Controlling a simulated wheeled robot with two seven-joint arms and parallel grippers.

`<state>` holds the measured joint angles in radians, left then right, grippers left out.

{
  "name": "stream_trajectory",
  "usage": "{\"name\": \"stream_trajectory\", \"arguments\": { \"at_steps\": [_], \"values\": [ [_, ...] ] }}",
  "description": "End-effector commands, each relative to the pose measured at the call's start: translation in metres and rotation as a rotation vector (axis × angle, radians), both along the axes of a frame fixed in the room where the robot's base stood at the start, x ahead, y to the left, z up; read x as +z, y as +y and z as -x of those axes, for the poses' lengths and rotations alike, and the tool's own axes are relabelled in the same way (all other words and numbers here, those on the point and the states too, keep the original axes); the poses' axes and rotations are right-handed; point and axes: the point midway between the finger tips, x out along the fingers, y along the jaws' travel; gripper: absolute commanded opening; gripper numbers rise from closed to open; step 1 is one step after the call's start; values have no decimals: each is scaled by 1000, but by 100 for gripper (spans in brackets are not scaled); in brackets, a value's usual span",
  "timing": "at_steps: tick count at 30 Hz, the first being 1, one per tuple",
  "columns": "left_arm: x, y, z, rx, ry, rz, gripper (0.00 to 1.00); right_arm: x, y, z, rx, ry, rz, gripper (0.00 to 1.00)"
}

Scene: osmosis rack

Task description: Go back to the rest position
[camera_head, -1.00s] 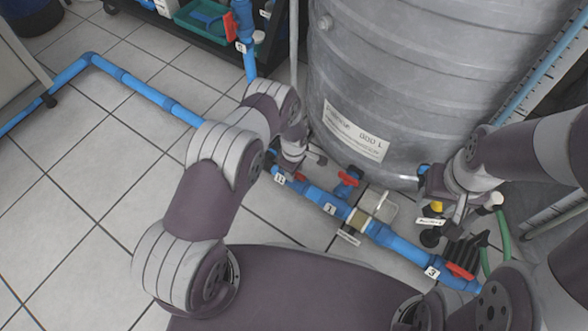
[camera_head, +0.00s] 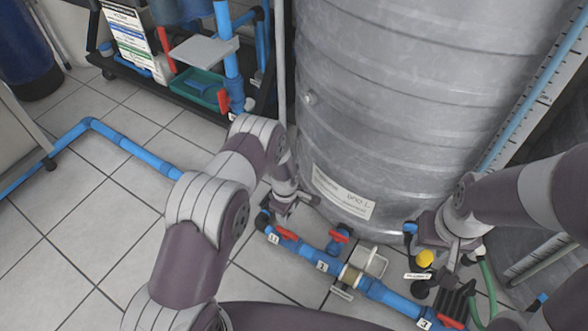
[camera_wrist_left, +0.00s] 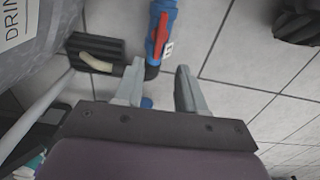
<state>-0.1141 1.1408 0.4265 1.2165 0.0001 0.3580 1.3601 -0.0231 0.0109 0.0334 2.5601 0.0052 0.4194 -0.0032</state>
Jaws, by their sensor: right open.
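My left gripper (camera_head: 289,207) hangs beside the foot of the grey metal tank, above the left end of the blue floor pipe. In the left wrist view its two fingers (camera_wrist_left: 158,88) stand apart with nothing between them. A red-handled blue valve (camera_wrist_left: 162,35) lies beyond the fingertips there. My right gripper (camera_head: 452,250) is at the right of the tank foot, over the pipework near a yellow knob (camera_head: 424,258). It is open; its fingertips are partly lost among the fittings, and I see nothing held.
The large tank (camera_head: 400,110) stands close behind both grippers. Blue floor pipe (camera_head: 378,288) with red-handled valves and number tags runs in front of it. A black rack with a green tray (camera_head: 200,88) stands at the back left.

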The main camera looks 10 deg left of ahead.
Motion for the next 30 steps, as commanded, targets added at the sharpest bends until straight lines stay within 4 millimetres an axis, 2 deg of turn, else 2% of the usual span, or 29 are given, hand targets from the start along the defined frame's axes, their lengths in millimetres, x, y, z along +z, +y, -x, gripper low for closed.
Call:
{"name": "stream_trajectory", "arguments": {
  "at_steps": [6,9,11,12,14,18,21,24,27,30],
  "values": [
    [0,0,0,-18,0,0,39,0,0,0,0,0,0,43],
    [0,0,2,-147,7,0,39,0,0,0,0,0,0,43],
    [-6,3,28,-293,67,3,39,0,0,0,0,0,0,43],
    [-1,5,47,-413,113,10,39,1,0,0,0,0,0,43],
    [32,9,65,-599,148,29,39,4,0,0,0,0,0,43],
    [124,18,100,-938,166,67,39,14,0,0,0,0,0,43],
    [186,24,126,-1111,148,78,39,20,0,0,0,0,0,43],
    [243,31,156,-1236,110,71,39,27,0,0,0,0,0,43],
    [289,36,183,-1295,61,44,39,34,0,0,0,0,0,43],
    [329,40,201,-1286,-14,-7,39,42,0,0,0,0,0,43]
  ]
}}
